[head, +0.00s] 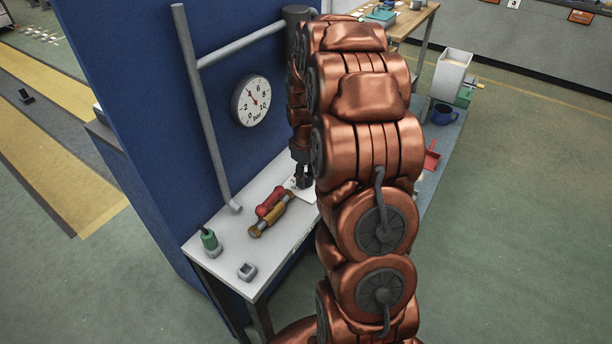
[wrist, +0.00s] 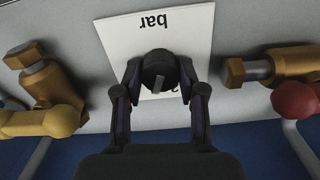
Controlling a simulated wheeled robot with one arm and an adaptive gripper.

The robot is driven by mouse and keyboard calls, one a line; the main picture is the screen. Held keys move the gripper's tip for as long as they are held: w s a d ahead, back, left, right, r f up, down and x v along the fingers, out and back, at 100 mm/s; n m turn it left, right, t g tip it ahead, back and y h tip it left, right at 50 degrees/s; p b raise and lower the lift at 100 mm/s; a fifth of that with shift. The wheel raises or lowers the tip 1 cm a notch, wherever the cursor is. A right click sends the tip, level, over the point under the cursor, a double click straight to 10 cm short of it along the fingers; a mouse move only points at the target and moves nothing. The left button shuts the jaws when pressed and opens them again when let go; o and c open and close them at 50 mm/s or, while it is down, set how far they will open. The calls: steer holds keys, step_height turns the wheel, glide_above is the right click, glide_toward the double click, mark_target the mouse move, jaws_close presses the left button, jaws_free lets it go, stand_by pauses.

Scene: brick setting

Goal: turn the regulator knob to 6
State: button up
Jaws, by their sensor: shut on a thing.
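The dark round regulator knob (wrist: 158,62) sits on a white card (wrist: 193,35) marked "bar", upside down in the wrist view. A grey pointer mark shows on the knob. My gripper (wrist: 160,78) is shut on the knob, one finger on each side. Most of the card's scale is hidden, so I cannot read the knob's setting. In the head view my gripper (head: 303,180) is down at the bench, and my arm hides much around it. The round pressure gauge (head: 252,101), marked "bar", hangs on the blue panel; its needle points to the upper left, seemingly near 4.
A green bottle-like item (head: 209,240) and a small grey block (head: 247,271) stand further left. A grey pipe (head: 200,110) rises along the blue panel (head: 120,60).

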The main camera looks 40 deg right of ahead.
steer(key=shift+f, duration=0.1)
steer(key=m+b, duration=0.1)
steer(key=b, duration=0.1)
steer(key=m+b, duration=0.1)
steer(key=b, duration=0.1)
steer(key=shift+f+m, duration=0.25)
steer(key=shift+m, duration=0.05)
steer(key=shift+r+m+b, duration=0.15)
steer(key=shift+m+b, duration=1.05)
steer(key=shift+b, duration=0.05)
steer(key=shift+r+m+b, duration=0.15)
steer(key=shift+m+b, duration=0.95)
steer(key=shift+m, duration=0.3)
steer(key=o, duration=1.1)
steer(key=shift+o, duration=0.2)
steer(key=shift+r, duration=0.1)
